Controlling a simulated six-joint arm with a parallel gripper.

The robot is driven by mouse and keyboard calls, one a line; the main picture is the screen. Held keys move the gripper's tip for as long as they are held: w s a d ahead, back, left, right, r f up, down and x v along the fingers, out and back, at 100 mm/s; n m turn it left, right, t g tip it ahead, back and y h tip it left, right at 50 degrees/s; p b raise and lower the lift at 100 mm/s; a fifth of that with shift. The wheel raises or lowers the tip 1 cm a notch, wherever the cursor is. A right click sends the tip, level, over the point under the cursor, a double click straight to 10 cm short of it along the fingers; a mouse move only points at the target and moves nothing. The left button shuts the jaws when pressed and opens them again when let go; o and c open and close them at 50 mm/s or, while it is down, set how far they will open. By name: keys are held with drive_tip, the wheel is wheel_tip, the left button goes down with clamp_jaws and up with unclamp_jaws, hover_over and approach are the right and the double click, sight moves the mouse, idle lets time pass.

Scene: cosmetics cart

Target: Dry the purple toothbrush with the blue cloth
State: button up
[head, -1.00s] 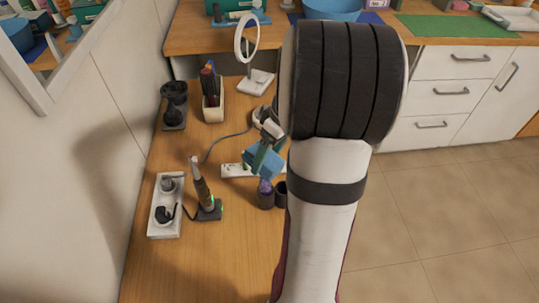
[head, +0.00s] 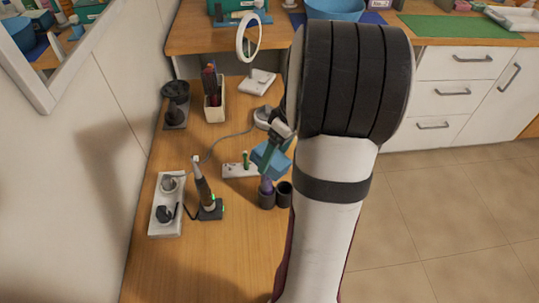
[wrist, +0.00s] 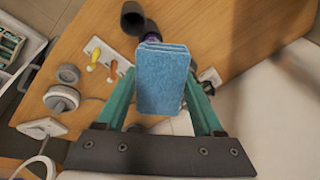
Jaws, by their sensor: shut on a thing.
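The blue cloth (head: 271,161) is folded into a thick pad. My gripper (head: 268,158), with teal fingers, is shut on it; the cloth fills the middle of the wrist view (wrist: 162,80). The purple toothbrush (head: 266,186) stands in a dark cup (head: 266,200), just below the cloth in the head view. Only its purple top part shows, and the cloth partly hides it. In the wrist view a bit of purple (wrist: 152,38) shows just past the cloth's far edge. I cannot tell whether cloth and brush touch.
A second dark cup (head: 284,195) stands beside the first. The front of the wooden table is clear.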

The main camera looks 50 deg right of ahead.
drive_tip(key=shift+s+d, duration=0.2)
drive_tip(key=shift+s, duration=0.05)
drive_tip(key=shift+r, duration=0.35)
wheel_tip(320, 180, up, 6)
drive_tip(key=shift+r, duration=0.2)
drive_tip(key=w+a+r, duration=0.1)
drive_tip(key=w+a, duration=0.2)
drive_tip(key=a, duration=0.5)
drive_tip(key=w+a+r, duration=0.1)
drive_tip(key=w+a, duration=0.3)
drive_tip(key=a, duration=0.5)
drive_tip(key=w+a+r, duration=0.1)
drive_tip(key=w+a, duration=0.3)
drive_tip(key=a, duration=0.4)
drive_tip(key=shift+w+a+r, duration=0.25)
drive_tip(key=shift+a+r, duration=0.05)
drive_tip(key=shift+a, duration=0.05)
drive_tip(key=shift+d, duration=0.1)
